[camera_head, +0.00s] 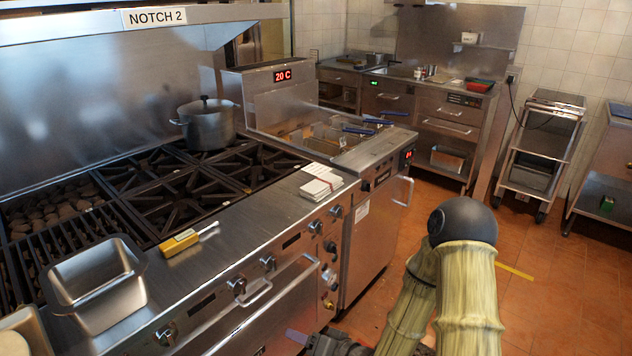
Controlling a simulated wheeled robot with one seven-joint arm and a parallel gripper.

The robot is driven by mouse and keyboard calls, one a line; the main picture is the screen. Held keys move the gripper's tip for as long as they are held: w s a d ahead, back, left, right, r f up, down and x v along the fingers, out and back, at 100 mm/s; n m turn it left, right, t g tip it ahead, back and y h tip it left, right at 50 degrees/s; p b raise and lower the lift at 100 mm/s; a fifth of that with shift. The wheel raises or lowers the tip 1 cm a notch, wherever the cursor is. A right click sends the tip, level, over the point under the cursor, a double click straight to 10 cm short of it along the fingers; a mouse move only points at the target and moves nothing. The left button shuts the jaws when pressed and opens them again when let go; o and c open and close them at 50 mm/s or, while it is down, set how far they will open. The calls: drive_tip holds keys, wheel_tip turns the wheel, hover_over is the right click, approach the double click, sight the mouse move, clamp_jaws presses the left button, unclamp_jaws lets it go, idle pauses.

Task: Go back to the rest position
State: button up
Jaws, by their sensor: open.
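My arm shows at the lower right, with a black round elbow and two yellow-green ribbed links that run down out of the picture. The dark end of my gripper (312,341) shows only in part at the bottom edge, in front of the grill's lower front panel. It is open, and I see nothing held in it. Most of the gripper is cut off by the frame.
The char grill and burner range (170,190) fill the left. A fryer (375,160) adjoins. Tiled floor (560,290) is clear at right.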

drive_tip(key=s+d+r+n+g+h, duration=0.1)
drive_tip(key=d+r+h, duration=0.1)
drive_tip(key=d+h, duration=0.4)
drive_tip(key=s+d+r+n+g+h, duration=0.1)
drive_tip(key=d+r+g+h, duration=0.15)
drive_tip(key=d, duration=0.55)
drive_tip(key=s+d+r+m+g+h, duration=0.1)
drive_tip(key=s+d+r+g+h, duration=0.15)
drive_tip(key=s+r, duration=0.55)
wheel_tip(320, 180, up, 16)
drive_tip(key=p, duration=1.7)
drive_tip(key=shift+d+r, duration=0.2)
drive_tip(key=shift+d, duration=0.25)
drive_tip(key=shift+w, duration=0.1)
